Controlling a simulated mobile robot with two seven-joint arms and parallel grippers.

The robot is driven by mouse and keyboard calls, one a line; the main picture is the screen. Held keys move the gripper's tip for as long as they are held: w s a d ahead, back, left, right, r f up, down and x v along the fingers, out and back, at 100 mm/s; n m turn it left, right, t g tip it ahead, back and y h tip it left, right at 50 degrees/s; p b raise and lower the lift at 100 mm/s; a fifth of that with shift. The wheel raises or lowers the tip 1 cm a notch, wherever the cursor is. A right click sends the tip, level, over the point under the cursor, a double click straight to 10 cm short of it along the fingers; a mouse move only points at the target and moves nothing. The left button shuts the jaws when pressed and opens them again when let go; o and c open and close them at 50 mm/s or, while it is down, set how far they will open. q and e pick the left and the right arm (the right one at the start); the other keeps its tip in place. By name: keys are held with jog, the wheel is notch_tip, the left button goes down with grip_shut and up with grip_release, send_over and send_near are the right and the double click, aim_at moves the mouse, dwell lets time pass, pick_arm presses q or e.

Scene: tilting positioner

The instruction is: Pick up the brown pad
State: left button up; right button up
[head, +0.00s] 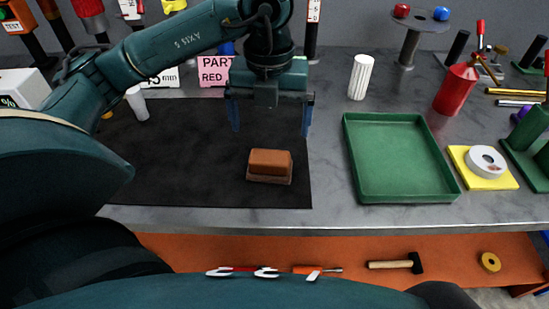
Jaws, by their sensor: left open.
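The brown pad (270,163) is a small block with a lighter brown top. It lies on the right part of the black mat (180,150), near the mat's front edge. My left gripper (270,128) points down, with its two blue fingers spread wide and nothing between them. It shows above and behind the pad in the picture, apart from it. My right gripper is not in the picture.
A green tray (447,180), empty, stands right of the mat. A white ribbed cylinder (360,77) stands behind it. Right of the tray are a white tape roll on a yellow block (496,180) and a red can (456,90). An orange shelf (345,248) lies below.

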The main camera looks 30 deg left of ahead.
aim_at(269, 156)
pick_arm(q)
notch_tip(269, 156, down, 10)
jog(key=shift+s+r, duration=0.1)
jog(key=c, duration=1.1)
jog(key=shift+r, duration=0.1)
jog(key=shift+c, duration=0.9)
notch_tip(269, 156, up, 10)
jog(key=shift+f, duration=0.1)
